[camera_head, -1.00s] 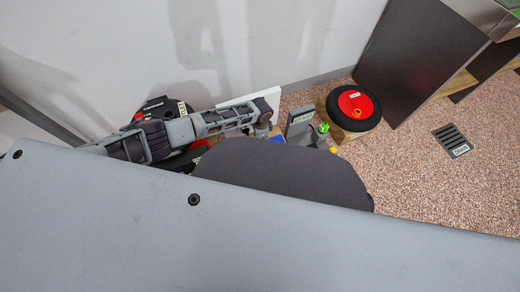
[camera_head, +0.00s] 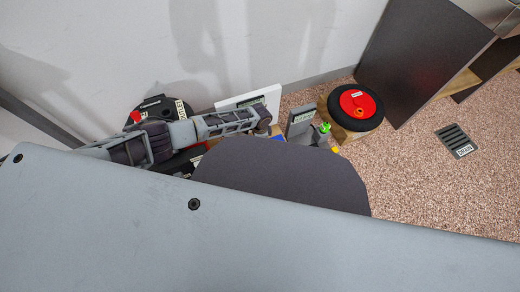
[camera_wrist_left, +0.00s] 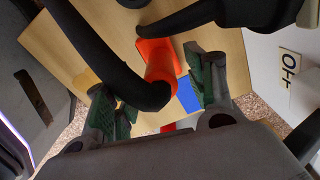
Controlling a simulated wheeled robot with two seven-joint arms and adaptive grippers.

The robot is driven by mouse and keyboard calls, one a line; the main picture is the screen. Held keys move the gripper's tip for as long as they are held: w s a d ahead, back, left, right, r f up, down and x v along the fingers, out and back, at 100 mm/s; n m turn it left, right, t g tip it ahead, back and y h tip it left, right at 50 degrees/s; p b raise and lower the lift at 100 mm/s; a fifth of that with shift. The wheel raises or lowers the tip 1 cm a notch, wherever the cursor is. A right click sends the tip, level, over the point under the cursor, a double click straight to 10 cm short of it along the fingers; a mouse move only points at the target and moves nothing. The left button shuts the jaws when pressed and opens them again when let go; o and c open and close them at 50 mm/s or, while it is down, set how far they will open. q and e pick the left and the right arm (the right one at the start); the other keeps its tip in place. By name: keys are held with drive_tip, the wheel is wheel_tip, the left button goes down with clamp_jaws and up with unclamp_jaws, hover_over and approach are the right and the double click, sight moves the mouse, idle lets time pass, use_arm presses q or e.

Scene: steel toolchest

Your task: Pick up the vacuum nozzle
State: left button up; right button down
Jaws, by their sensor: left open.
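In the left wrist view, an orange nozzle piece (camera_wrist_left: 160,62) joins a thick black hose (camera_wrist_left: 105,58) that curves in from the upper left. It appears to be the vacuum nozzle. My left gripper (camera_wrist_left: 147,75), with green-padded fingers, is open, one finger on each side of the orange piece and the hose end. I cannot tell whether either finger touches them. In the head view, my left arm reaches in from the left and its fingers cannot be made out. The nozzle cannot be made out there either. My right gripper is in neither view.
A wooden panel (camera_wrist_left: 222,62) lies behind the nozzle. A white labelled board (camera_head: 268,97) and a grey labelled object (camera_head: 300,121) stand near my left wrist. A black wheel with a red hub (camera_head: 352,108) is further right. Open speckled floor (camera_head: 415,165) lies right of it.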

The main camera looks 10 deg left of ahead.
use_arm(q)
clamp_jaws()
idle(0.4)
drive_tip(key=shift+r, duration=0.1)
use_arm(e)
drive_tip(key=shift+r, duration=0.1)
